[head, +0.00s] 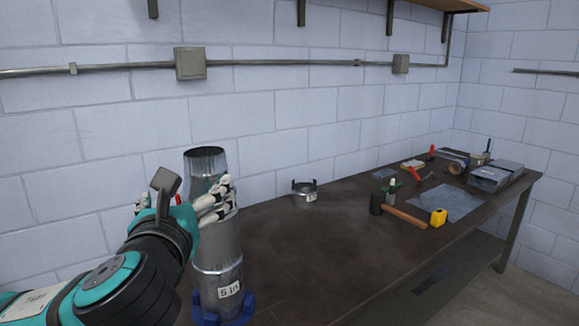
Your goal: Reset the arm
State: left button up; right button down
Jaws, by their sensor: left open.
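My left gripper (188,203) reaches in from the left on its teal and black arm. It is open, with pale jointed fingers beside and in front of the upper part of a grey metal duct (218,250). I cannot tell whether the fingers touch the duct. The duct stands upright, with an open top and a "5 in" label low on its front. Its foot sits in a blue holder (247,304) at the near left of the workbench. The gripper and wrist hide part of the duct's left side. My right gripper is not in view.
A short metal collar (305,192) stands on the dark workbench (300,245) behind the duct. A hammer (404,216), a yellow tape measure (438,217), a metal sheet (450,202) and other tools lie at the right. The bench middle is clear. A block wall stands behind.

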pick_arm(q)
jog(key=s+d+f+n+g+h, duration=0.1)
jog(key=s+f+n+g, duration=0.15)
jog(key=f+n, duration=0.55)
jog(key=s+f+n+g+h, duration=0.1)
jog(key=f+n+g, duration=0.25)
jog(key=f, duration=0.85)
jog(key=s+d+f+n+g+h, duration=0.1)
jog(key=s+f+n+g, duration=0.1)
jog(key=f+n, duration=0.65)
jog(key=s+a+f+n+g+y, duration=0.1)
jog(key=s+a+f+n+g, duration=0.25)
jog(key=s+f+n, duration=0.45)
jog(key=s+a+f+n+g, duration=0.3)
jog(key=s+a+f+n, duration=0.1)
jog(key=s+f, duration=0.75)
notch_tip(320, 180, down, 25)
jog(key=s+a+f+g, duration=0.2)
jog(key=s+f, duration=1.4)
jog(key=s, duration=0.1)
jog(key=shift+s+a+f+m, duration=0.15)
jog(key=shift+a+f+m, duration=0.1)
jog(key=shift+f+m, duration=0.1)
